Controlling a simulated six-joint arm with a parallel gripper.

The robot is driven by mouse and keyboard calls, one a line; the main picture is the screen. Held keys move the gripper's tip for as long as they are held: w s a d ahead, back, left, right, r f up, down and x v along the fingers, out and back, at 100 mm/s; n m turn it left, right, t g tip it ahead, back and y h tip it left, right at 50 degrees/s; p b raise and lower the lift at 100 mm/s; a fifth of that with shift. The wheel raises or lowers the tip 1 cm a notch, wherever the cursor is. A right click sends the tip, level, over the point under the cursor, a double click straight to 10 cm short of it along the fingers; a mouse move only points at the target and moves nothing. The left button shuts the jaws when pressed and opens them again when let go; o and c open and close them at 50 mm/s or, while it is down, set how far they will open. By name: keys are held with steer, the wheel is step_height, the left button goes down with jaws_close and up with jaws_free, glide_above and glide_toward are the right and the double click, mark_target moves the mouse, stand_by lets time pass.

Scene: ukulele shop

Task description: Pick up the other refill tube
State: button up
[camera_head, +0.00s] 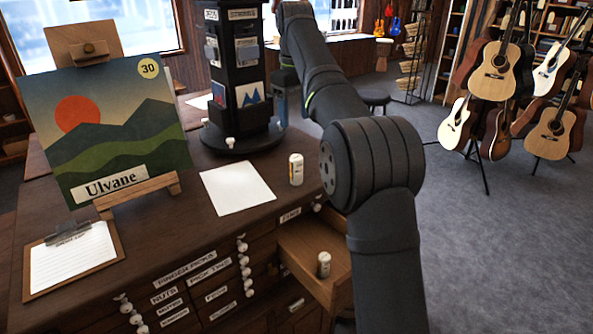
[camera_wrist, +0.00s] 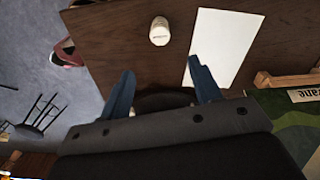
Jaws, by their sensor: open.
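One refill tube (camera_head: 296,169), a small cream cylinder, stands upright on the dark wooden counter beside a blank white sheet. It also shows in the wrist view (camera_wrist: 159,31), beyond my fingertips and apart from them. A second, similar refill tube (camera_head: 323,265) stands upright in the open drawer (camera_head: 301,251) at the counter's front. My gripper (camera_wrist: 162,82) is open, with nothing between its blue-grey fingers. In the head view it hangs above the counter near the black display stand, largely hidden behind my arm.
The black display stand (camera_head: 240,85) rises at the counter's back. The white sheet (camera_head: 237,187), a painting (camera_head: 105,125) on an easel and a clipboard (camera_head: 72,258) occupy the counter's left. Several guitars (camera_head: 495,72) stand at right, with open floor before them.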

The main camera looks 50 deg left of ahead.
mark_target(296, 156)
step_height(296, 156, down, 12)
steer(key=shift+w+r, duration=0.1)
steer(key=shift+d+f, duration=0.2)
steer(key=shift+f, duration=2.5)
steer(key=c, duration=1.1)
steer(key=shift+o, duration=0.2)
steer(key=shift+r, duration=0.1)
